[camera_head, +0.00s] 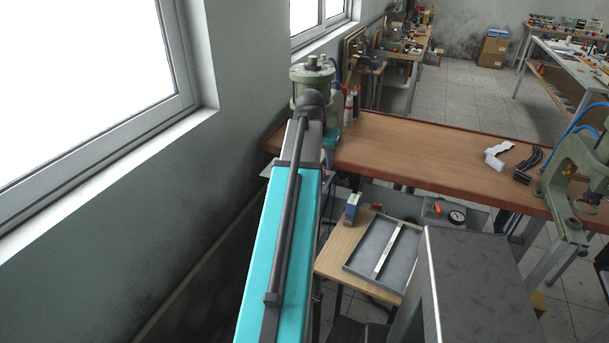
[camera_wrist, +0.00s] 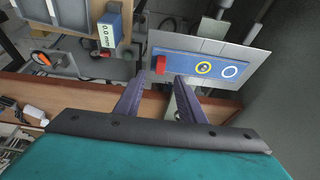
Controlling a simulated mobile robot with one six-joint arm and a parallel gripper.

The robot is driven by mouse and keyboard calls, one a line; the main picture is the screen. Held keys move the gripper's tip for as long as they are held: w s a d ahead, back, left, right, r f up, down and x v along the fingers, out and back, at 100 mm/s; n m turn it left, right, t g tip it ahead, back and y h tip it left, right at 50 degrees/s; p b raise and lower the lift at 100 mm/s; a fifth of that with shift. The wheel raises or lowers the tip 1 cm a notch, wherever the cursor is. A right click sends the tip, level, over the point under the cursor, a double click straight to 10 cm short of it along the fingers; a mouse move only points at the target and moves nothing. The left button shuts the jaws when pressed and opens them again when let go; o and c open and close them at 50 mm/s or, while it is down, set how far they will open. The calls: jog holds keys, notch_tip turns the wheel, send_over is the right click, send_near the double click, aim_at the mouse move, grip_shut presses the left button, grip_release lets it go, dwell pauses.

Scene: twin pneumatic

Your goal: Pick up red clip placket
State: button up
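In the wrist view a small red piece (camera_wrist: 160,65), which looks like the red clip placket, sits at the left end of a blue strip (camera_wrist: 186,67). The strip also bears a yellow ring and a white ring. It lies on a light grey plate (camera_wrist: 240,62). My gripper (camera_wrist: 160,82) is open, with its two dark fingers apart and nothing between them. The red piece shows just beyond the gap between the fingertips; I cannot tell the exact distance. In the head view my arm hides the gripper and the red piece.
A brown workbench (camera_head: 420,147) runs to the right, with a green press (camera_head: 575,175) at its far right. Another green press (camera_head: 312,80) stands behind my arm. A blue box (camera_head: 352,208) and a grey tray (camera_head: 369,282) stand on a lower wooden table. A wall is at left.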

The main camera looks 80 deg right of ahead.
jog(key=shift+f, duration=0.1)
jog(key=shift+p+x, duration=0.9)
jog(key=shift+x, duration=1.6)
jog(key=shift+a, duration=0.15)
jog(key=shift+c, duration=0.2)
grip_shut()
